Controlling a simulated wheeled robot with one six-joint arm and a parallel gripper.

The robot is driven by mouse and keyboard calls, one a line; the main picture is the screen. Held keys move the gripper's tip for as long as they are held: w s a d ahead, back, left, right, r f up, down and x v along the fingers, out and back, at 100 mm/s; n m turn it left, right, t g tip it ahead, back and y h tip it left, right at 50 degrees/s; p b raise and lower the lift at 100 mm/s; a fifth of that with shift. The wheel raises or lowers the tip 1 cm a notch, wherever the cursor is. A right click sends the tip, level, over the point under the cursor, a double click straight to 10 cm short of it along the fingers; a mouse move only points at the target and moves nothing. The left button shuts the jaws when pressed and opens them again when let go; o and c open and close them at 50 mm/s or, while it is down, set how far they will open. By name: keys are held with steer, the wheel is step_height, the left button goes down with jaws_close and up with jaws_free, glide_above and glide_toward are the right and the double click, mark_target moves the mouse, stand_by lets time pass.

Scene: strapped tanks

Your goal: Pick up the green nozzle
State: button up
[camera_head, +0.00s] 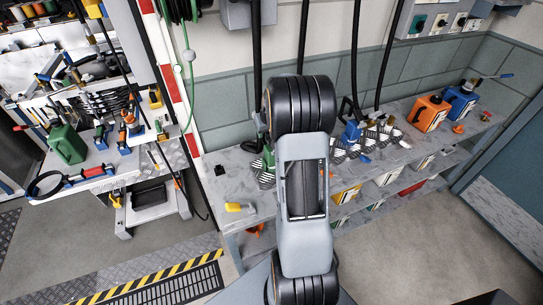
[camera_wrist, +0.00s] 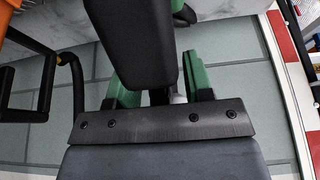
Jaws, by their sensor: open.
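A small green piece, which looks like the green nozzle (camera_head: 268,157), shows on the grey shelf in the head view, partly covered by my arm. My gripper (camera_wrist: 160,98) is open in the wrist view, with its dark screwed plate low in the picture and a large black part above. Green surfaces show on both sides of that black part. I cannot tell whether they are the nozzle or parts of my gripper. In the head view my gripper is hidden behind my arm. Nothing is clearly seen held.
A blue nozzle (camera_head: 351,132) stands right of my arm among grey-white striped pieces. An orange tank (camera_head: 428,113) and a blue tank (camera_head: 460,101) stand further right. A yellow piece (camera_head: 239,207) lies at the shelf's front left. A green canister (camera_head: 67,144) stands on the left bench. Black hoses hang behind.

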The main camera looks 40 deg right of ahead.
steer(key=shift+c, duration=0.3)
jaws_close()
stand_by(1.1)
